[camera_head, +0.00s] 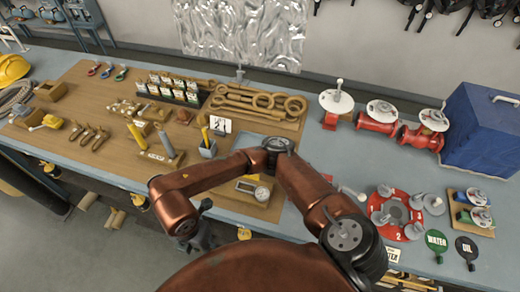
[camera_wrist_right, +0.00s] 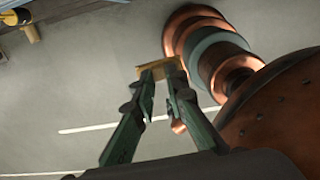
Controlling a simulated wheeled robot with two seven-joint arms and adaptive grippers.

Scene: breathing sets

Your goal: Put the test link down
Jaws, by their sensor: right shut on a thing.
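My right gripper (camera_wrist_right: 160,76) is shut on a small tan, brass-coloured piece at its fingertips in the right wrist view; I take this piece (camera_wrist_right: 157,69) to be the test link. The piece spans the two green fingers, with floor behind it. In the head view my right gripper (camera_head: 204,236) is dark and hangs in front of the bench's near edge, below the bench top. The held piece cannot be made out there. My left gripper is not in view.
The bench (camera_head: 318,155) carries a wooden tray of rings and wrenches (camera_head: 262,104), a dial gauge (camera_head: 261,193), red valves (camera_head: 378,122), a blue box (camera_head: 485,128) and a red numbered plate (camera_head: 397,214). Three coloured clips (camera_head: 107,71) lie far left. Some bench top right of centre is clear.

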